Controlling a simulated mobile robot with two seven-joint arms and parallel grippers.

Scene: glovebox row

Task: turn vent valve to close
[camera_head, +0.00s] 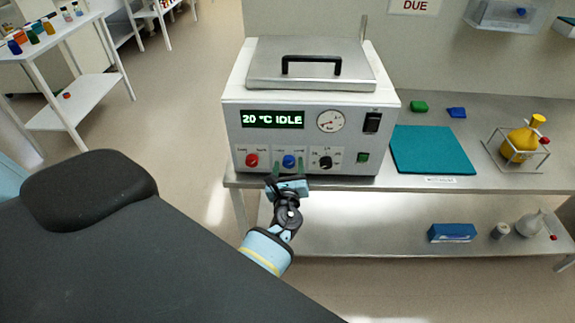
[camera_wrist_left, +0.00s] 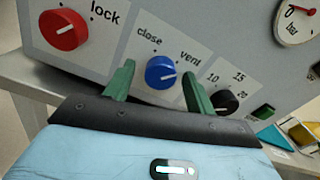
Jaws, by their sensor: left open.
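The vent valve is a blue knob (camera_head: 289,161) on the front panel of a white bench-top machine (camera_head: 310,95). In the left wrist view the blue knob (camera_wrist_left: 160,72) sits between the labels "close" and "vent", and its white mark points right toward "vent". My left gripper (camera_head: 288,172) is in front of the panel at the knob. Its two green fingers (camera_wrist_left: 157,85) are open, one on each side of the knob, with gaps between them and it. My right gripper is out of view.
A red knob (camera_wrist_left: 63,30) marked "lock" is left of the blue one, and a black dial (camera_wrist_left: 224,101) is close on its right. The display reads "20 °C IDLE". The machine stands on a steel bench (camera_head: 480,180) with a teal mat (camera_head: 432,150) to its right.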

